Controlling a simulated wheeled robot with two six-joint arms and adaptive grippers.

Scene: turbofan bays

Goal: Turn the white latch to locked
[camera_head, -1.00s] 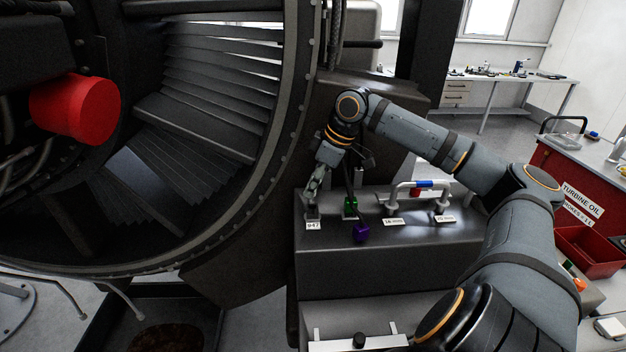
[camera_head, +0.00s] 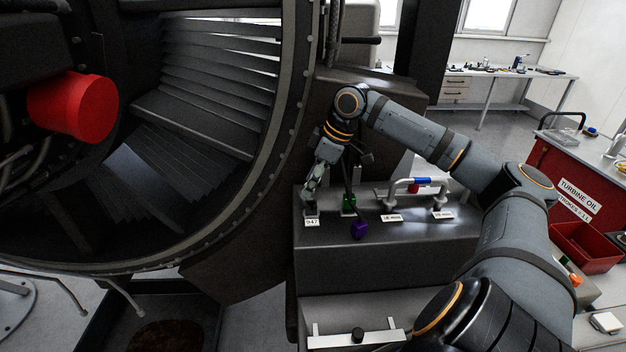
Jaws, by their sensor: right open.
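My right gripper (camera_head: 313,198) points down at the left end of a dark console, just above a small tag that reads 947. It is open, and its fingers hide most of what is behind that tag. I cannot make out a separate white latch there, or its position. My left gripper is not in view.
A white handle with a blue grip (camera_head: 422,182) stands on the console (camera_head: 400,250), with white labels in front. The large engine ring (camera_head: 287,150) is close on the left. A white bar (camera_head: 358,341) is below. A red cart (camera_head: 560,185) stands at right.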

